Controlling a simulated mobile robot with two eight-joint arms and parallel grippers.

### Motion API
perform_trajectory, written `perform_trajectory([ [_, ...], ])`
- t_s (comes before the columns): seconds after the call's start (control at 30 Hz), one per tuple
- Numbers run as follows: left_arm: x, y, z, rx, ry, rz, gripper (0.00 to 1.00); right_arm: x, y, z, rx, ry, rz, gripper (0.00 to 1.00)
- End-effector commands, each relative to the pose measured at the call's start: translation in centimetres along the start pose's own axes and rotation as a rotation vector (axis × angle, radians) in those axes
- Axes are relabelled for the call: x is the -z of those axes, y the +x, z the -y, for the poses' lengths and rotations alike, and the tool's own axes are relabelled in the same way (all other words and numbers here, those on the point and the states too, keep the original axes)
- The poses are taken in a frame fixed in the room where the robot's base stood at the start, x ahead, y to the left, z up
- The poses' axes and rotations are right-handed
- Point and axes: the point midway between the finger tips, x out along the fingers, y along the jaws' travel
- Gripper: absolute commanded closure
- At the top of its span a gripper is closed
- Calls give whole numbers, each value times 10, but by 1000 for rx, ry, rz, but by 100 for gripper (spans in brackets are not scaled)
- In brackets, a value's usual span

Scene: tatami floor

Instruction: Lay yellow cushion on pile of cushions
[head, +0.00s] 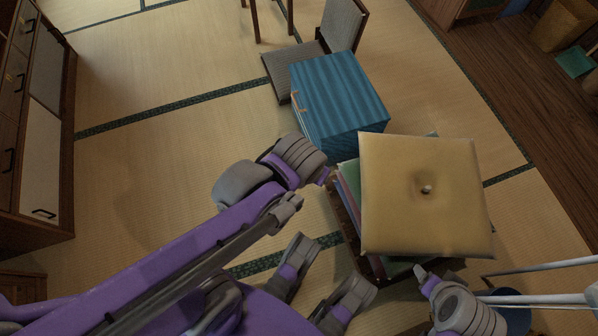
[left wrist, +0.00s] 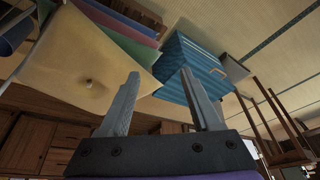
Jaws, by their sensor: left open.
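The yellow cushion (head: 400,215) lies flat on top of the pile of cushions (head: 348,188), covering most of it. Green, pink and bluish edges of the pile show at its left side. My left gripper (head: 323,177) is just left of the pile, beside the cushion's left edge. In the left wrist view my left gripper (left wrist: 159,80) is open with nothing between its fingers, and the yellow cushion (left wrist: 70,70) is left of them. My right gripper (head: 421,273) is at the cushion's front edge; its fingers are largely hidden, so I cannot tell its opening.
A blue striped box-shaped thing (head: 340,105) stands behind the pile, close to my left gripper. A grey legless chair (head: 342,28) is behind it. A wooden cabinet (head: 35,120) lines the left side. Tatami floor between cabinet and box is clear.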

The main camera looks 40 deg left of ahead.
Motion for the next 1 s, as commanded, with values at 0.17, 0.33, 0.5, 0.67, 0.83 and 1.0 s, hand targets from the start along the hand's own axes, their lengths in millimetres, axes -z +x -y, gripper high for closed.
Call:
perform_trajectory([
  [0.17, -37, -7, 12, -38, 35, -23, 35, 0, 0, 0, 0, 0, 0, 30],
  [0.33, -46, -7, 14, -50, 50, -33, 35, 0, 0, 0, 0, 0, 0, 30],
  [0.5, -46, -7, 14, -51, 52, -34, 35, 0, 0, 0, 0, 0, 0, 30],
  [0.67, -46, -10, 14, -51, 52, -34, 35, 1, -3, 0, 0, 0, -1, 30],
  [0.83, -40, -35, 15, -51, 52, -42, 35, 7, -27, 0, 0, 0, -9, 30],
  [1.0, -24, -88, 16, -51, 51, -61, 35, 24, -80, 0, 0, 0, -28, 30],
])
